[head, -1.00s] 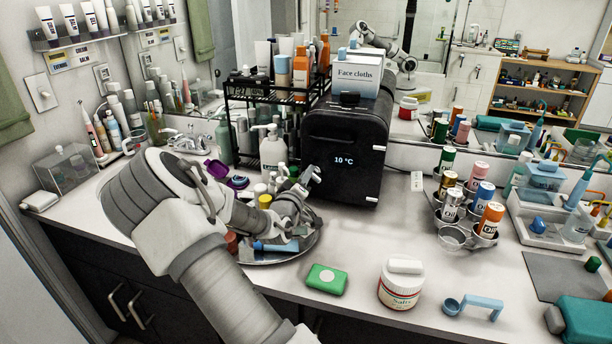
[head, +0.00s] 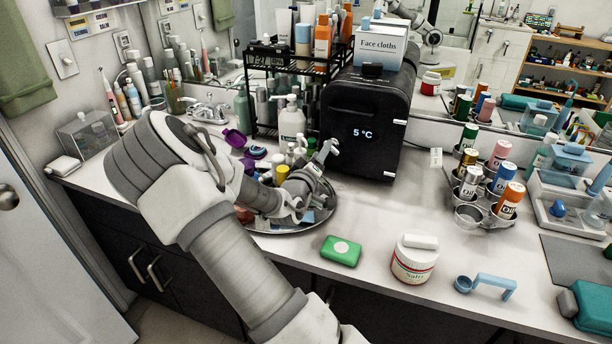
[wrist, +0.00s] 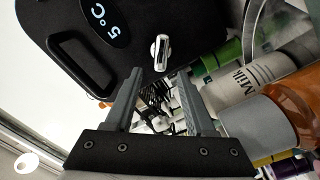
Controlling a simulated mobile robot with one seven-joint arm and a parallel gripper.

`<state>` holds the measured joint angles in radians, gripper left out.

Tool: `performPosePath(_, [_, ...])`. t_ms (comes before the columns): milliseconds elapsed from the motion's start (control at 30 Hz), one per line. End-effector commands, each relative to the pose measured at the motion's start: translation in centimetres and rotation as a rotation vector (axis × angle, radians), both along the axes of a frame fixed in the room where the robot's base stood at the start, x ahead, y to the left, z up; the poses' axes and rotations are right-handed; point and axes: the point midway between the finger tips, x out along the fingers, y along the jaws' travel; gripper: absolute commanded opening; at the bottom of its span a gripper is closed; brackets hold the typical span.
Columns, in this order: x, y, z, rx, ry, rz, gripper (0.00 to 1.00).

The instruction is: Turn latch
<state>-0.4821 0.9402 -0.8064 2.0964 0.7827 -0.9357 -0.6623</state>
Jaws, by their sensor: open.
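A black mini fridge (head: 352,120) with a "5 °C" display stands at the back of the counter. It also fills the upper left of the wrist view (wrist: 130,62). A small silver latch (wrist: 160,50) shows on the fridge front in the wrist view, just beyond the fingertips and roughly in line with the gap between them. I cannot make the latch out clearly in the head view. My gripper (wrist: 160,82) is open and empty, with no contact visible. In the head view my gripper (head: 325,152) is near the fridge's lower left front.
A round metal tray (head: 290,226) with bottles sits under my wrist. A pump bottle (head: 291,125) and a black rack (head: 290,62) stand left of the fridge. A green soap box (head: 341,251) and a salts jar (head: 413,262) lie in front.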

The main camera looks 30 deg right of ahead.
Motion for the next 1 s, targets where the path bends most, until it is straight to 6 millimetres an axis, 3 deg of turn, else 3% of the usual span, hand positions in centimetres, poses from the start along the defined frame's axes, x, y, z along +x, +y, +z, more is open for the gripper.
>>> performPosePath(300, [-5.3,6.2,0.0,0.001,0.003,0.005,0.55])
performPosePath(500, [-7.9,9.0,0.0,0.001,0.002,0.004,0.55])
performPosePath(700, [-9.2,10.4,0.0,0.001,0.001,0.001,0.55])
performPosePath(1000, [-9.4,10.6,0.0,0.000,0.000,0.000,0.55])
